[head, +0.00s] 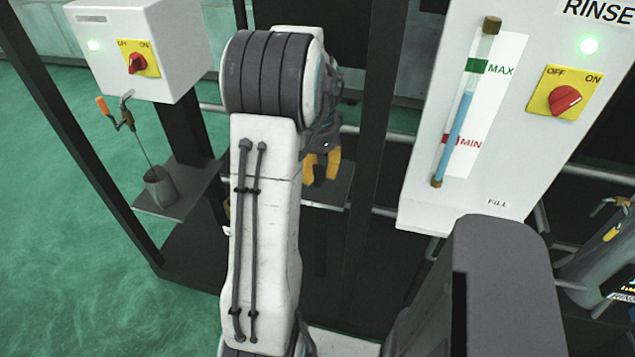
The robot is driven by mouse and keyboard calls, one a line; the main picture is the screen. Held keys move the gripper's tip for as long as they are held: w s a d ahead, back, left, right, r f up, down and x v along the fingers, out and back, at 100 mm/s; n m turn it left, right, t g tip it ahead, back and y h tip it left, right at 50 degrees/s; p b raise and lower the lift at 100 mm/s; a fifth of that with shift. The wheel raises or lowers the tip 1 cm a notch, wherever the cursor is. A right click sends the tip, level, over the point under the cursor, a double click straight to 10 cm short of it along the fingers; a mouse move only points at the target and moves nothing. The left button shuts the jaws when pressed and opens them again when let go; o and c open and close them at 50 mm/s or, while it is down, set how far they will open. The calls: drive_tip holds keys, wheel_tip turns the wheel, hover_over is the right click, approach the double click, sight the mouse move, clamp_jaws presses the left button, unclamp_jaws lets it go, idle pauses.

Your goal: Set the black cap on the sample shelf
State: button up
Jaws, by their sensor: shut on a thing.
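My gripper (322,168) is near the middle of the head view, with its yellow-orange fingertips pointing down. It is shut on the black cap, a small dark thing at the fingers that I can hardly make out against the dark background. A small grey shelf (344,188) shows behind and below the fingertips, partly hidden by my arm. I cannot tell whether the fingertips or the cap touch it. No label marks it as the sample shelf.
Another shelf (150,206) at left holds a grey cup (160,187) under a white switch box (143,45). A white RINSE panel (510,110) with a level tube stands at right. Dark posts (368,130) flank the middle shelf. Green floor (90,280) lies open at lower left.

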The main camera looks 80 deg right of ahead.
sight(318, 185)
drive_tip(key=shift+f, duration=2.15)
drive_tip(key=shift+f, duration=0.1)
drive_tip(key=shift+f, duration=0.1)
drive_tip(key=o, duration=0.9)
drive_tip(key=shift+r, duration=0.7)
drive_tip(key=shift+r+b, duration=1.25)
drive_tip(key=shift+r, duration=2.05)
